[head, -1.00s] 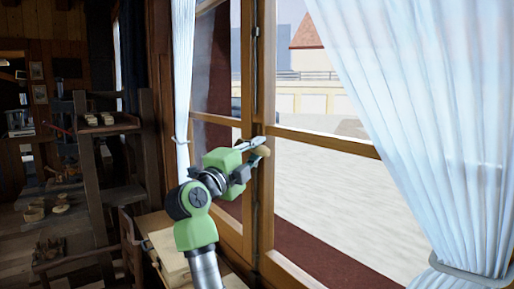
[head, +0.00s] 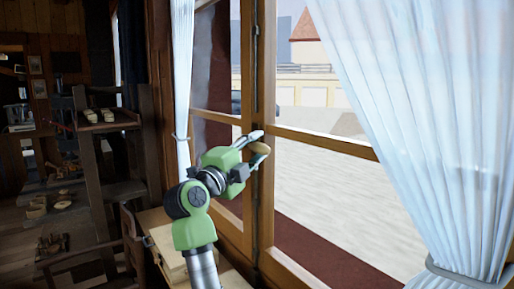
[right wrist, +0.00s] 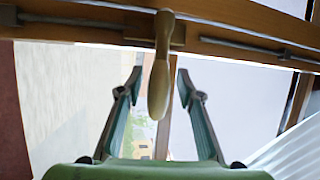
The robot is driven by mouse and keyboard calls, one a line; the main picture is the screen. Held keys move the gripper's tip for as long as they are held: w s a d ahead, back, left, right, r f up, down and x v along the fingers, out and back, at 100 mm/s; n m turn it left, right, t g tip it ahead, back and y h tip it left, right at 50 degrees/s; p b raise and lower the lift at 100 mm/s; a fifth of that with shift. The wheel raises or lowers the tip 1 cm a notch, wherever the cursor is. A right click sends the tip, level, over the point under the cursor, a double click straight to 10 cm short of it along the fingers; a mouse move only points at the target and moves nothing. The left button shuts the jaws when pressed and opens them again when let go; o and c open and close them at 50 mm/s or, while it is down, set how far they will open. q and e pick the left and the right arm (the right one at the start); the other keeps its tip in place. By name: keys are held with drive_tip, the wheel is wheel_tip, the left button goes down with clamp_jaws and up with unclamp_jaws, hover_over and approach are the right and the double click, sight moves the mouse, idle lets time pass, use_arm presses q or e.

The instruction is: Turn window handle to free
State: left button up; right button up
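The window handle (head: 261,149) is a pale wooden grip on the middle upright of the brown window frame. It also shows in the right wrist view (right wrist: 160,78), where it hangs from a plate on the frame with its free end toward my palm. My right gripper (right wrist: 160,78) is open. Its two fingers stand on either side of the handle, with a visible gap on each side. In the head view my green right gripper (head: 256,143) is at the handle, partly covering its base. My left gripper is not in view.
A white curtain (head: 430,130) hangs close on the right, and a narrower tied one (head: 183,80) on the left. A metal rod (right wrist: 75,22) runs along the frame. A wooden chest (head: 165,245) lies below my arm. Dark shelves stand at the left.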

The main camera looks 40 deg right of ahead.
drive_tip(key=v, duration=1.1)
drive_tip(key=shift+a, duration=0.25)
drive_tip(key=shift+s, duration=0.1)
